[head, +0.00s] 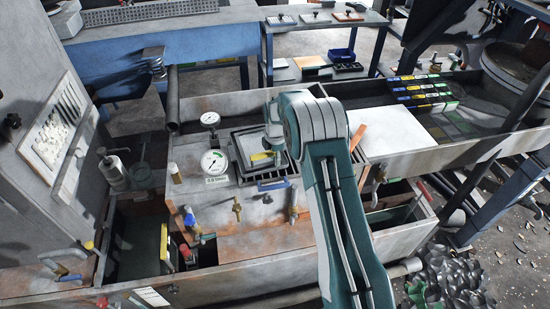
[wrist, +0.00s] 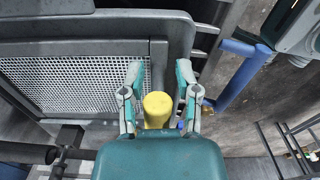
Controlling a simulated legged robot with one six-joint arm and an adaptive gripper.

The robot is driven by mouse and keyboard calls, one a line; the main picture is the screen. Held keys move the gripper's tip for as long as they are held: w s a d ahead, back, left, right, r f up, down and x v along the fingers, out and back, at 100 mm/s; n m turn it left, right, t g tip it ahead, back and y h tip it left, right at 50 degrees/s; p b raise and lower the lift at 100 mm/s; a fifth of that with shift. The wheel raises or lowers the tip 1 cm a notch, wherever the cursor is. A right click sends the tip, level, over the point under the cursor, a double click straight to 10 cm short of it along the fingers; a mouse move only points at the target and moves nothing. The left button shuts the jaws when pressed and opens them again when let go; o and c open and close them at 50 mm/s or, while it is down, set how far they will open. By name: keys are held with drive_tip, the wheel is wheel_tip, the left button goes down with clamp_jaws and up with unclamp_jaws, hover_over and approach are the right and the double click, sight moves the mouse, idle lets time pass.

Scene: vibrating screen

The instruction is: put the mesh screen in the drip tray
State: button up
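A light perforated mesh screen (wrist: 75,82) in a dark grey frame fills the left of the wrist view. In the head view a dark square frame (head: 238,163) lies on the bench, partly hidden by my arm; the mesh is too small to make out there. My gripper (wrist: 158,78) is beside the frame's right edge, its two fingers apart. A yellow cylindrical knob (wrist: 158,110) stands between the fingers, with a narrow gap showing at the right; contact is unclear. I cannot tell which tray is the drip tray.
Two round gauges (head: 214,162) stand left of the frame. A blue handle (wrist: 243,70) is right of my gripper in the wrist view. A grey-white plate (head: 392,133) and several coloured blocks (head: 425,92) lie on the right. Open bays and valves (head: 238,208) are in front.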

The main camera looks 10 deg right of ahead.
idle(0.3)
wheel_tip(320, 180, up, 11)
drive_tip(key=shift+w+d+r, duration=0.1)
drive_tip(key=shift+r, duration=0.7)
drive_tip(key=s+r+m+t, duration=0.3)
drive_tip(key=s+r+m, duration=0.7)
drive_tip(key=s+r, duration=0.8)
drive_tip(key=s+m+t, duration=0.2)
drive_tip(key=s+m, duration=0.8)
drive_tip(key=s, duration=1.1)
drive_tip(key=shift+s+f+t, duration=0.15)
drive_tip(key=shift+s+t, duration=0.05)
drive_tip(key=shift+t, duration=0.2)
